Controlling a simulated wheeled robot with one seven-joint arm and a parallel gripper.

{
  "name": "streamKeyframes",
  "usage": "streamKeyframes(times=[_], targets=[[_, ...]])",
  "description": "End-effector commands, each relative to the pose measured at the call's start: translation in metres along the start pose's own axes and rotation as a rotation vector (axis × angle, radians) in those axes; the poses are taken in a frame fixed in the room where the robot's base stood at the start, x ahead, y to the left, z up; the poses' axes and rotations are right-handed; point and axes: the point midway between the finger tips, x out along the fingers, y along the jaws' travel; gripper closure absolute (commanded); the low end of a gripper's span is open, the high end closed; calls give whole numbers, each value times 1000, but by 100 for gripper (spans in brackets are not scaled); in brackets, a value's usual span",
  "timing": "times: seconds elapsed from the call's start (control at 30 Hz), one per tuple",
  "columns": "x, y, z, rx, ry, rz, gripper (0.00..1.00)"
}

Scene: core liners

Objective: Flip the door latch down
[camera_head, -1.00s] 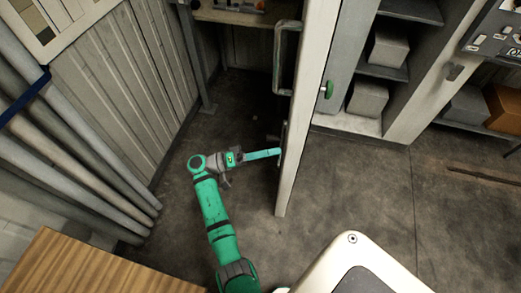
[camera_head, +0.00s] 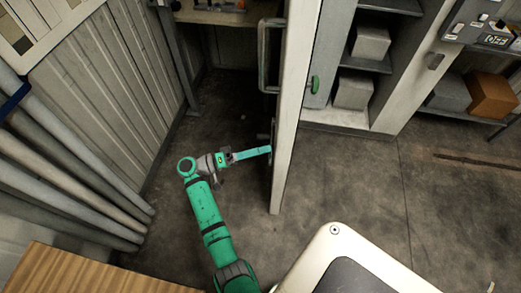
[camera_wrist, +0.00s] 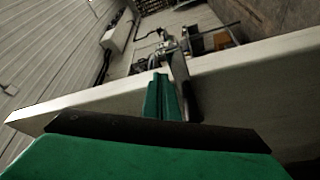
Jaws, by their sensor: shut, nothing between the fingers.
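The door (camera_head: 293,130) is a pale panel seen nearly edge-on in the head view, with a grey pull handle (camera_head: 264,60) on its left face. A small dark grey lever (camera_head: 263,136), apparently the latch, sticks out from that face lower down. My gripper (camera_head: 268,150) is shut and empty, its teal fingers reaching the door face just below the lever. In the wrist view, the gripper fingers (camera_wrist: 162,88) lie beside a dark upright lever (camera_wrist: 182,85) at the door's pale edge (camera_wrist: 250,62). I cannot tell whether they touch.
A ribbed wall and several grey pipes (camera_head: 75,185) stand at left. A wooden top (camera_head: 90,272) is at lower left. The floor at right is mostly clear.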

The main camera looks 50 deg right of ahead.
Motion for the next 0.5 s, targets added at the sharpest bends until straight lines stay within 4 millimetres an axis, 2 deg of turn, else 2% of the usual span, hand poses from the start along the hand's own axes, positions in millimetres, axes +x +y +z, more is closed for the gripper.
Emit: streamKeyframes(times=[0.2, 0.5], targets=[[0, 25, -17, 17, 8, 5, 100], [-41, 12, -26, 19, 11, 4, 100]])
